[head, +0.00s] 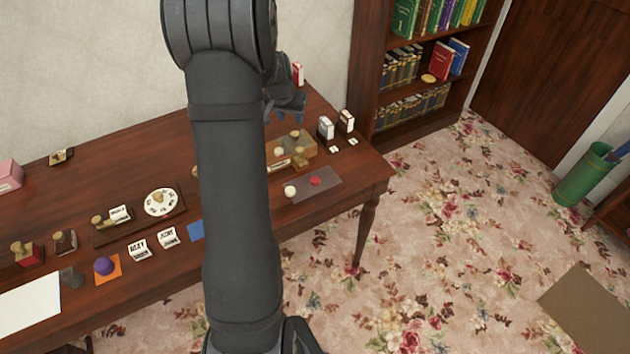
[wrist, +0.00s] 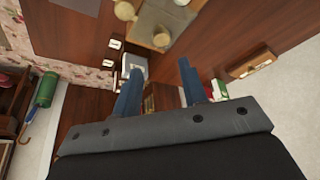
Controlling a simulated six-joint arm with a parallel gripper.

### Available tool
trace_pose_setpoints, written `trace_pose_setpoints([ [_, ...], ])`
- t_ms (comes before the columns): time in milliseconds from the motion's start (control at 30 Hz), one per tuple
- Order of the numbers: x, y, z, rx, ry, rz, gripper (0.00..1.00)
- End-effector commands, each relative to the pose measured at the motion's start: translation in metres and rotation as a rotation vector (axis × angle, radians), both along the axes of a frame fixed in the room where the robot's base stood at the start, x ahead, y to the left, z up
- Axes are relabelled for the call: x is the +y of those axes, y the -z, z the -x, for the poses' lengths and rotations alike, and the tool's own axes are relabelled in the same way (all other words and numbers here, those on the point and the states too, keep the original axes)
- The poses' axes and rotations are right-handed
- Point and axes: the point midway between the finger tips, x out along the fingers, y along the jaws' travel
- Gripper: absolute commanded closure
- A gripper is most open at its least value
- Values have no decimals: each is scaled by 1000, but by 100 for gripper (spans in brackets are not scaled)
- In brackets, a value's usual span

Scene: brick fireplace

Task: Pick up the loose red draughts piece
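A small red piece (head: 315,181), likely the draughts piece, lies on a dark flat mat (head: 328,186) near the desk's right front corner. A round cream piece (head: 290,191) sits to its left at the mat's edge. My gripper (head: 290,117) is above the back right of the desk, behind and apart from the red piece. In the wrist view my gripper (wrist: 157,78) has its blue fingers spread with nothing held between them. I cannot make out the red piece in the wrist view.
A tray (head: 311,147) with several wooden-handled items stands behind the mat. Small white boxes (head: 326,127) stand to its right. A wooden box (wrist: 250,65) shows in the wrist view. Stamps, cards and a round white dial (head: 160,202) fill the desk's left. Carpet lies beyond the front edge.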

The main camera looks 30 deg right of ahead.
Motion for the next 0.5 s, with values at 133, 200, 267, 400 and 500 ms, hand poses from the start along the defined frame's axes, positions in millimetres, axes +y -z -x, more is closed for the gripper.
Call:
trace_pose_setpoints([
  [133, -2, -3, 23, 24, 66, -37, 61],
  [200, -2, -7, 53, 56, 154, -87, 61],
  [267, 0, -10, 80, 87, 233, -133, 61],
  [400, 7, -14, 122, 140, 364, -211, 61],
  [500, 9, -6, 131, 156, 394, -230, 61],
])
